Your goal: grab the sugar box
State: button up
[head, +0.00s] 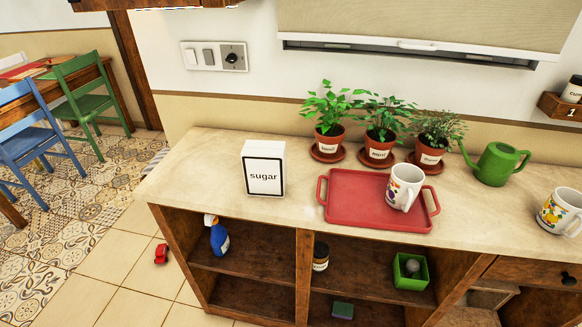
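The sugar box (264,172) is a white box with a black-framed label reading "sugar". It stands upright on the pale countertop (210,170), towards its left end, in the head view. Nothing covers its front, and it stands apart from the things around it. My gripper is not in view.
Right of the box is a red tray (350,212) bearing a patterned mug (400,190). Several potted herbs (378,145) stand behind, a green watering can (497,163) and another mug (560,210) farther right. Open shelves below hold a blue spray bottle (218,238). Counter left of the box is clear.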

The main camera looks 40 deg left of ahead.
aim_at(264, 162)
jog(key=u, duration=3.05)
jog(key=k, duration=0.8)
jog(key=z, duration=0.4)
jog(key=i, duration=0.45)
